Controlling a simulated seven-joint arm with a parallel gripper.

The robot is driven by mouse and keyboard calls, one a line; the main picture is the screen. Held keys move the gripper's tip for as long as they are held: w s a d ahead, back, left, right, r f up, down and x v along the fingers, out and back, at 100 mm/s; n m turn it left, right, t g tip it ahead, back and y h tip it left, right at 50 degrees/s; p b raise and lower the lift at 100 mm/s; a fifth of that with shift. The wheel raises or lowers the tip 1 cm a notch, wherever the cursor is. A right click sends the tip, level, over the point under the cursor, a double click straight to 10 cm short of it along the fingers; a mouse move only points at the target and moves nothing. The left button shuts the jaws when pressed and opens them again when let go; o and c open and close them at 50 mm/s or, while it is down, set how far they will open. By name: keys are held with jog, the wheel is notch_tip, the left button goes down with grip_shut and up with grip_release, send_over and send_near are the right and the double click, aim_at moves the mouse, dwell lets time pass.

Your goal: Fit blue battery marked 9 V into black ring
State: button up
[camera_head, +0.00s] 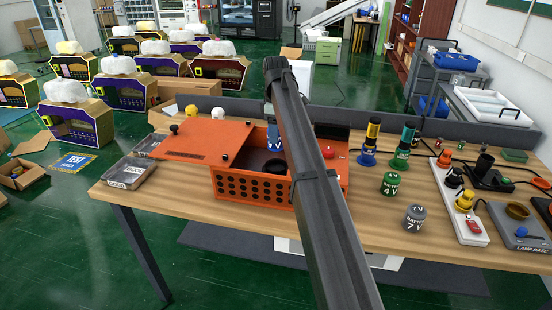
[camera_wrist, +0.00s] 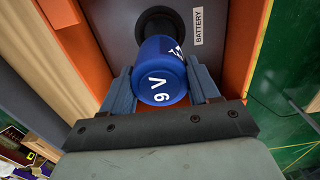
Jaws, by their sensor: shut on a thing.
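The blue battery (camera_wrist: 162,75) marked 9 V is between the two fingers of my gripper (camera_wrist: 161,82) in the wrist view. My gripper is shut on it. The black ring (camera_wrist: 156,20) shows behind the battery's far end, partly covered by it; whether they touch I cannot tell. A label reading BATTERY (camera_wrist: 198,26) is beside the ring. In the head view the black ring (camera_head: 275,168) is inside the orange box (camera_head: 225,187), and a blue part of the battery (camera_head: 273,139) shows above it.
An orange panel (camera_head: 205,143) lies at the box's upper left. A green battery (camera_head: 390,186) and a grey battery (camera_head: 414,217) stand on the wooden table (camera_head: 160,203) to the right. Several coloured parts and lamp bases crowd the right end.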

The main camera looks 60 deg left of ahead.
jog(key=shift+f, duration=4.15)
jog(key=shift+f, duration=0.35)
jog(key=o, duration=1.5)
notch_tip(320, 180, up, 13)
jog(key=shift+f, duration=0.15)
